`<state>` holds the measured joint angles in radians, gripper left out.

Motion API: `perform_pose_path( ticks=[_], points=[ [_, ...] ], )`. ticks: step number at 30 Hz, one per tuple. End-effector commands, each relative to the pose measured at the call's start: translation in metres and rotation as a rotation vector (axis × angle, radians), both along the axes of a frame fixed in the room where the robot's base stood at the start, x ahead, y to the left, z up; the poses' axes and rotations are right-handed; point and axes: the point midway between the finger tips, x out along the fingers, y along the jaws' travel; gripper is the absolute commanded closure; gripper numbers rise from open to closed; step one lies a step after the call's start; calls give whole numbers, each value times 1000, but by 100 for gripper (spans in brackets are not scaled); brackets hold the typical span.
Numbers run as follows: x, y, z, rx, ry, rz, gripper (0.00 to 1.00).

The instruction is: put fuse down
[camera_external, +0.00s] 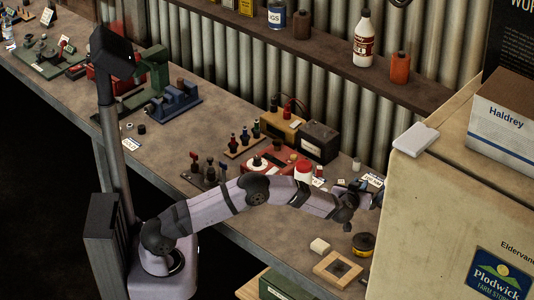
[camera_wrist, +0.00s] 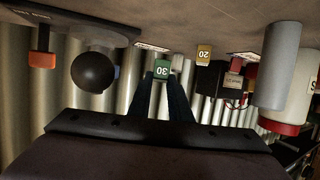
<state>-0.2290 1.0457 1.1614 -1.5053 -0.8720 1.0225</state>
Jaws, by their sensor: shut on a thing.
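A green fuse marked 30 (camera_wrist: 162,69) sits between the tips of my gripper (camera_wrist: 163,78) in the wrist view. My gripper is shut on it. In the external view my gripper (camera_external: 371,192) is over the right part of the bench, close to the wall side. The green fuse cannot be made out there. A yellow fuse marked 20 (camera_wrist: 204,53) and a red block-like piece (camera_wrist: 235,66) stand apart from my gripper, to its right in the wrist view. An orange piece (camera_wrist: 42,50) is at the far left.
A dark round knob (camera_wrist: 94,72) is left of my fingers. A grey cylinder (camera_wrist: 279,65) is at right. A large cream cabinet (camera_external: 430,210) stands at right.

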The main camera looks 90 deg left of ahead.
Motion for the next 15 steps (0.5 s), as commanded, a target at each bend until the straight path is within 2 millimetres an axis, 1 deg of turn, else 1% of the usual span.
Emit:
perform_pose_path(
  ticks=[2, 10, 15],
  points=[
    [0, 0, -5, 0, 3, 0, 100],
    [0, 0, -34, 1, 4, 0, 100],
    [0, 0, -37, 1, 0, 0, 100]
  ],
)
